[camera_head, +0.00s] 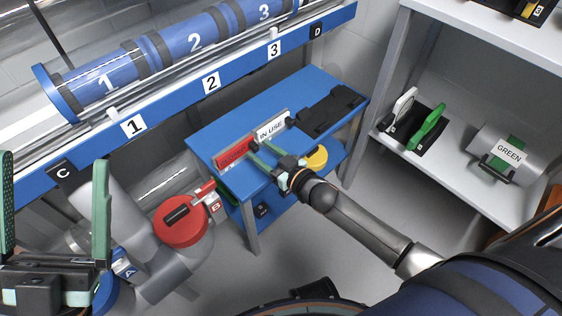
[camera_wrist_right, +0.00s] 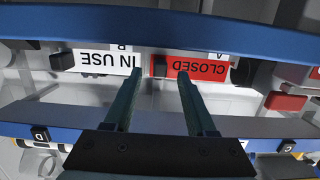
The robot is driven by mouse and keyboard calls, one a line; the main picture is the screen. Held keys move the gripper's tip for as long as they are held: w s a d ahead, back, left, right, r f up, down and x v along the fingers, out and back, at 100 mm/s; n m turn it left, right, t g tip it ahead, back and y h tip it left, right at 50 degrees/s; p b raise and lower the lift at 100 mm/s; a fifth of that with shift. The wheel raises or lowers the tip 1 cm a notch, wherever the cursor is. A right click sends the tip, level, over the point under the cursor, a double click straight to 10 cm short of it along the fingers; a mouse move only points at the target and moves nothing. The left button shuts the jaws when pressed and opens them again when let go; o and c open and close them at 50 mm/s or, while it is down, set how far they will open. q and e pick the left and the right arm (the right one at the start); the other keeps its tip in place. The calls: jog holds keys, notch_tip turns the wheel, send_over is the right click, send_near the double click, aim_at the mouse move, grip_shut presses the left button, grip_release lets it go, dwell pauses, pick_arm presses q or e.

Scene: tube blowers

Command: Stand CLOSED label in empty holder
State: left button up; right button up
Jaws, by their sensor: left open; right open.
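My right gripper (camera_head: 259,152) is open and empty near the CLOSED label's right end; contact cannot be told. Its green fingers (camera_wrist_right: 158,82) spread before the labels. My left gripper (camera_head: 54,205) is open and empty, far left.
The blue table (camera_head: 224,131) has bare room around the labels. A blue rail (camera_head: 180,98) with numbered tubes runs behind it.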

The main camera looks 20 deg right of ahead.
pick_arm(q)
jog(key=shift+m, duration=0.4)
jog(key=shift+a+r+p, duration=0.15)
jog(key=shift+r+p, duration=0.7)
jog(key=shift+r, duration=0.15)
jog(key=shift+a+r+p, duration=0.1)
jog(key=shift+r+p, duration=0.7)
jog(key=shift+r, duration=0.2)
pick_arm(e)
jog(key=v, duration=1.1)
